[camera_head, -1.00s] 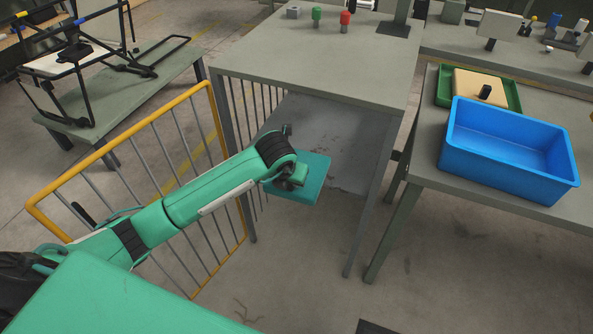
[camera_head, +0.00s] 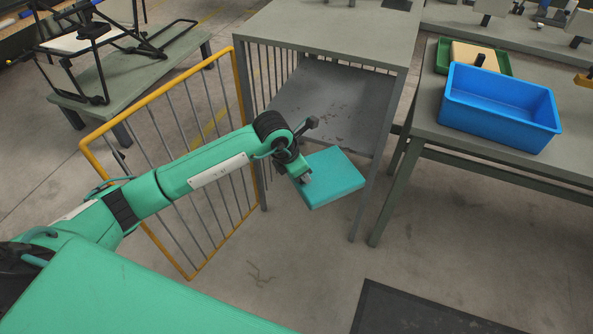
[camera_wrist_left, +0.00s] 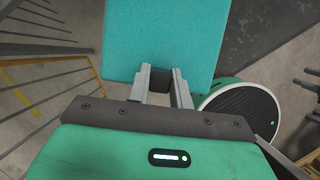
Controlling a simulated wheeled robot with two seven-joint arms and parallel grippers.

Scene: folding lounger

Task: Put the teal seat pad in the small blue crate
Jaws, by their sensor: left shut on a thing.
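The teal seat pad (camera_head: 338,178) is a flat square block held in the air in front of the grey table with the open lower bay. My left gripper (camera_head: 304,178) is shut on the pad's near left edge. In the left wrist view the pad (camera_wrist_left: 165,40) lies beyond the two fingers (camera_wrist_left: 163,88), which close on its edge at a dark piece. The small blue crate (camera_head: 498,108) stands on the right-hand table, to the right of the pad and well apart from it. The inside that shows looks empty. My right gripper is not in view.
A yellow-framed barrier (camera_head: 238,98) stands beside my left arm. The grey table (camera_head: 335,35) and its lower shelf (camera_head: 335,105) are behind the pad. A green tray (camera_head: 442,57) with a beige block sits behind the crate. A dark mat (camera_head: 415,312) lies on the floor.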

